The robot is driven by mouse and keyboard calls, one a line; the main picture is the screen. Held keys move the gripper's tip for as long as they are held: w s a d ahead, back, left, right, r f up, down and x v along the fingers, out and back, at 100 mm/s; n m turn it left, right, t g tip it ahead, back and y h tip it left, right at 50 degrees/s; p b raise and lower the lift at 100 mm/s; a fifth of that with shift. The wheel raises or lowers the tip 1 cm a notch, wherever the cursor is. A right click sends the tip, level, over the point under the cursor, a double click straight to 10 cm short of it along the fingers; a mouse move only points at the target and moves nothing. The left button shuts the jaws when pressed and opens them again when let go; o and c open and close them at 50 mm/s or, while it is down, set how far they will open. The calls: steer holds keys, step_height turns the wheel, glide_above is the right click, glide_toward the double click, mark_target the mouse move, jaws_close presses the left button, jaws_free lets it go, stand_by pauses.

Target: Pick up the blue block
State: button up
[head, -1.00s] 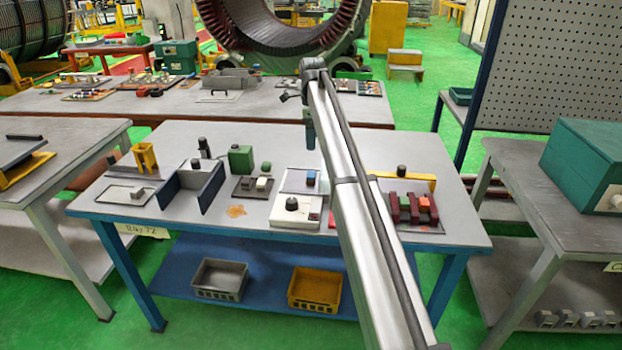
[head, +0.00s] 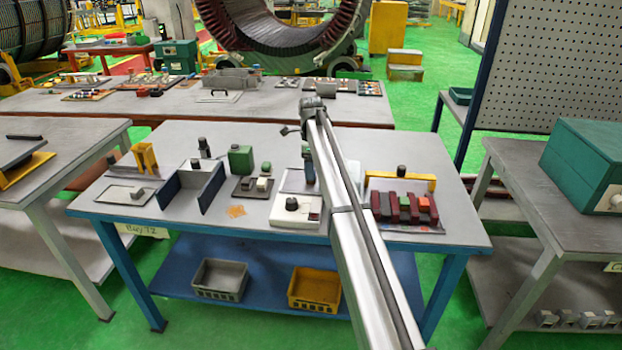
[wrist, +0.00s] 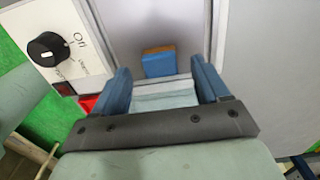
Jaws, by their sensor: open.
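The blue block (wrist: 158,65) shows in the wrist view just beyond and between my fingertips, on a pale grey surface. It is blue with an orange-brown strip along its far edge. My gripper (wrist: 160,80) is open, with one blue finger on each side of the block's line; I see no contact. In the head view my gripper (head: 309,168) is low over the light plate in the middle of the blue-legged table, and it largely covers the block there.
A white box with a black knob (wrist: 47,48) stands close on the left in the wrist view; it is also in the head view (head: 295,213). Dark red slotted parts (head: 404,208) and a yellow bracket (head: 400,180) lie to the right. A green block (head: 241,158) stands to the left.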

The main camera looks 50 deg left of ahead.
step_height(320, 180, down, 2)
steer(key=c, duration=1.2)
steer(key=shift+o, duration=0.2)
steer(key=shift+r, duration=0.1)
